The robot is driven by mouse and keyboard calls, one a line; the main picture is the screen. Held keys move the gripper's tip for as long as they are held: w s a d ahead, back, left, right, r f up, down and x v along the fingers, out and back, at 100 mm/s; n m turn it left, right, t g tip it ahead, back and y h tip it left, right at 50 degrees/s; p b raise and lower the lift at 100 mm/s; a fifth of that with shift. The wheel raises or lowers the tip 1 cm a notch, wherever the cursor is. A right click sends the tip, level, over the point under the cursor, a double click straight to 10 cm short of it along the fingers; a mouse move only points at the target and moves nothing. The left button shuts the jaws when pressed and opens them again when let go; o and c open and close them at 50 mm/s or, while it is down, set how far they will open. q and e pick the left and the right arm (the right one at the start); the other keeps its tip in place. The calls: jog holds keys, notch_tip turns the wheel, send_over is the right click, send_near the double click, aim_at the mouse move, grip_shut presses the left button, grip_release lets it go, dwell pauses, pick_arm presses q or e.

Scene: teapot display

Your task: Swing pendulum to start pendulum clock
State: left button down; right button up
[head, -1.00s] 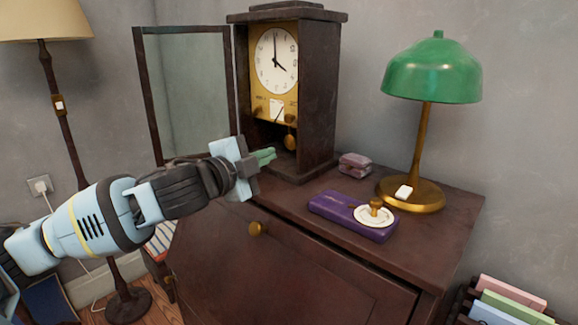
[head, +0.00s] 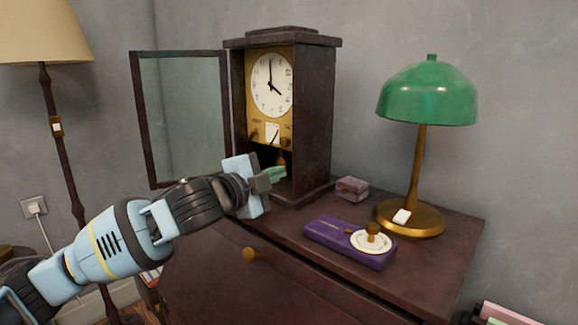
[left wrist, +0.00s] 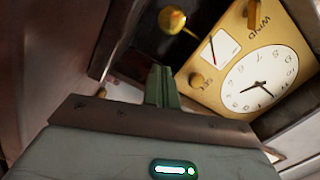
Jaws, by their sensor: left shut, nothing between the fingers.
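The pendulum clock (head: 314,130) is a dark wooden case on the cabinet, with a white dial (head: 272,85) and its glass door (head: 183,118) swung open to the left. The brass pendulum (head: 282,158) hangs in the lower opening, partly hidden by my gripper. In the left wrist view the round pendulum bob (left wrist: 172,19) shows beyond the fingers, near the gold dial plate (left wrist: 235,75). My left gripper (head: 278,173) is shut and empty, its green fingertips at the clock's lower opening, close below the bob. Contact with the pendulum cannot be told. My right gripper is out of view.
The cabinet top (head: 440,240) holds a purple box (head: 325,236) with a white-and-brass piece on it, a small pinkish box (head: 352,188) and a green lamp (head: 428,95). A floor lamp (head: 62,150) stands at left.

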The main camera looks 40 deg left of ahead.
aim_at(278, 165)
pick_arm(q)
jog(key=shift+w+f, duration=0.1)
jog(key=shift+w, duration=2.5)
jog(key=shift+a+p, duration=0.1)
jog(key=shift+p, duration=0.2)
jog(key=shift+a+m+p, duration=0.3)
jog(key=shift+a+p, duration=0.05)
jog(key=a+m+p, duration=0.2)
jog(key=a, duration=0.1)
jog(key=shift+w+a+f+p, duration=0.1)
jog(key=shift+a+f+p, duration=0.05)
jog(key=shift+f+p, duration=0.2)
jog(key=shift+a+f, duration=0.1)
jog(key=shift+a, duration=0.3)
jog(key=shift+w+a+f+p, duration=0.15)
jog(key=shift+a+p, duration=0.15)
jog(key=shift+p, duration=0.15)
jog(key=shift+f, duration=0.1)
